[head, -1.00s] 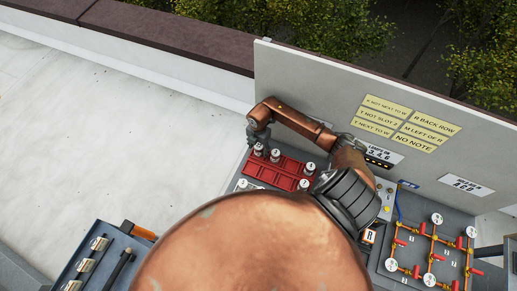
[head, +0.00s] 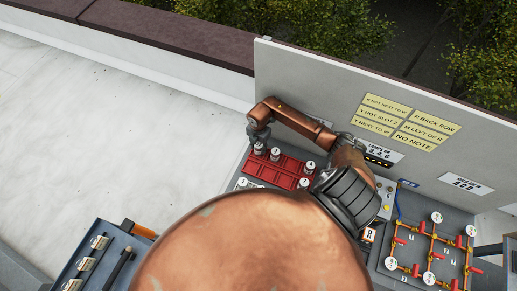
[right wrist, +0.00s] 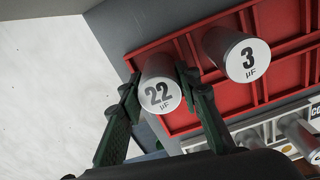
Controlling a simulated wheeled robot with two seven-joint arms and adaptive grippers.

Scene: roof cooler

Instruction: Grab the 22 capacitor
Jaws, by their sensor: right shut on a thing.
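The 22 capacitor (right wrist: 159,92) is a grey cylinder with a white end marked 22 µF. In the right wrist view it stands between the fingers of my right gripper (right wrist: 155,88), which is shut on it. In the head view my right gripper (head: 258,137) is at the back left corner of the red tray (head: 274,169), with the capacitor (head: 259,147) under it. The capacitor is still at the tray's corner; whether its base is clear of the tray is hard to tell. My left gripper is not in view.
The 3 µF capacitor (right wrist: 246,58) stands close beside in the red tray. Other capacitors (head: 309,165) stand at the tray's right side and in a light rack in front. A grey panel (head: 330,75) with yellow notes rises behind. Pipes with gauges (head: 431,250) are at right.

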